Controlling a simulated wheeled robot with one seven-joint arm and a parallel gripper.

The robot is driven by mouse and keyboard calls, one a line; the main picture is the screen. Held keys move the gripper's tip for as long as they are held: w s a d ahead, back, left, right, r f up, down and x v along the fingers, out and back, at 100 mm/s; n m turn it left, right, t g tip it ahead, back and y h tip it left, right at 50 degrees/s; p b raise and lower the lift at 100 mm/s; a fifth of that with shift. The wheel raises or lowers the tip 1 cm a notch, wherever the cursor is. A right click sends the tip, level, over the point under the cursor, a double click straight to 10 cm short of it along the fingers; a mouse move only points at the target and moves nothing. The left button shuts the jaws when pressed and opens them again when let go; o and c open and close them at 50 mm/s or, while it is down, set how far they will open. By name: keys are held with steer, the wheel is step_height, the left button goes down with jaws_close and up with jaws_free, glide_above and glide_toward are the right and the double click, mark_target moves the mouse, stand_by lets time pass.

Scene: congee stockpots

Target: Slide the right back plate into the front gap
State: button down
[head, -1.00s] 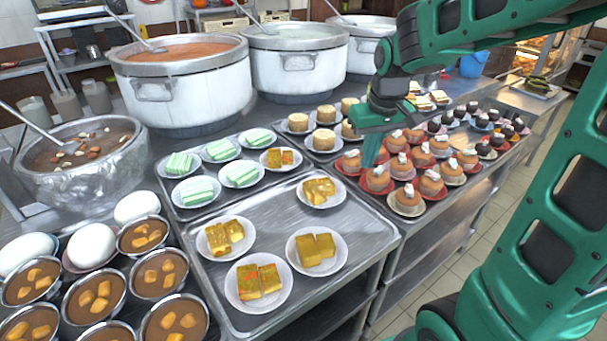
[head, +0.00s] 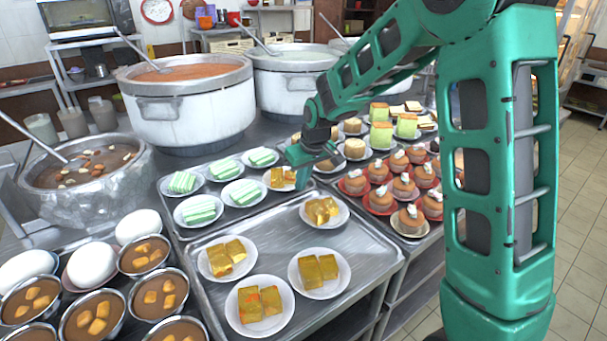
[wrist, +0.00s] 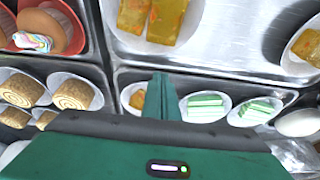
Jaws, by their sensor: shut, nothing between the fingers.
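The right back plate (head: 339,223) is white and holds yellow-orange cake pieces at the back right of the front steel tray (head: 215,305). It also shows in the wrist view (wrist: 192,28), cut by the top edge. Bare tray lies in front of it, right of the front plate (head: 320,293). A left back plate (head: 228,275) and a front left plate (head: 248,330) hold similar cake. My gripper (head: 303,184) is shut and empty, pointing down behind the right back plate, near the trays' shared rim. Its fingers (wrist: 160,82) appear apart from that plate.
Behind the rim, a tray holds green-striped cakes (head: 202,209) and one orange-cake plate (head: 281,178), partly hidden by my fingers. A tray of brown cakes (head: 380,198) adjoins on the right. Large pots (head: 190,105) stand behind; bowls (head: 165,292) crowd the left.

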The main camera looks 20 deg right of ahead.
mark_target(324, 212)
steer(key=x, duration=0.2)
steer(key=shift+w+f, duration=0.1)
steer(key=shift+f, duration=0.15)
steer(key=shift+s+d+r, duration=0.1)
steer(key=shift+s+d, duration=0.05)
steer(key=shift+s, duration=0.4)
steer(key=shift+s+d+r, duration=0.1)
steer(key=shift+s+d, duration=0.05)
steer(key=shift+s, duration=0.4)
steer(key=shift+s+d+f, duration=0.1)
steer(key=shift+s+d, duration=0.2)
steer(key=shift+s, duration=0.55)
